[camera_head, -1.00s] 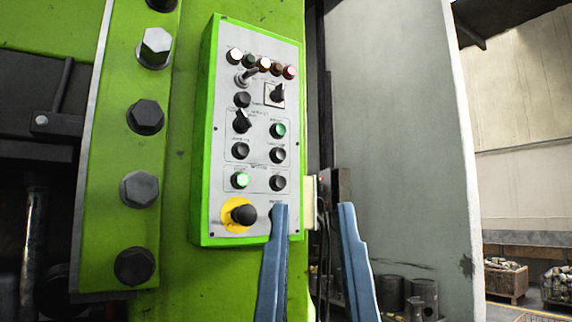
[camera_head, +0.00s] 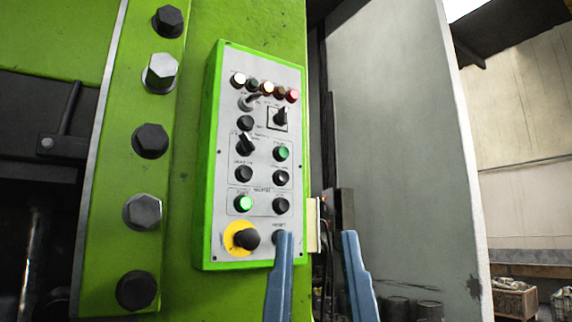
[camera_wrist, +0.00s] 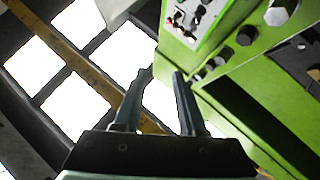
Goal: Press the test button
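The control panel (camera_head: 262,130) is a grey plate in a bright green box on the press, with lamps on top and several buttons and switches below. Its labels are too blurred to tell which one is the test button. A green button (camera_head: 281,153), a lit green button (camera_head: 244,203) and a black knob on a yellow disc (camera_head: 246,238) show. My gripper (camera_head: 317,238) is open and empty, fingers pointing up at the panel's lower right. Its left finger overlaps the lower-right black button (camera_head: 278,237); contact cannot be told. The wrist view shows both fingers (camera_wrist: 163,75) apart, below the panel (camera_wrist: 192,20).
A bolted green flange (camera_head: 130,160) with large hex bolts stands left of the panel. A small pale box (camera_head: 313,225) sits at the panel's right edge. A grey wall plate (camera_head: 400,150) is further right, with a crate (camera_head: 515,300) far back.

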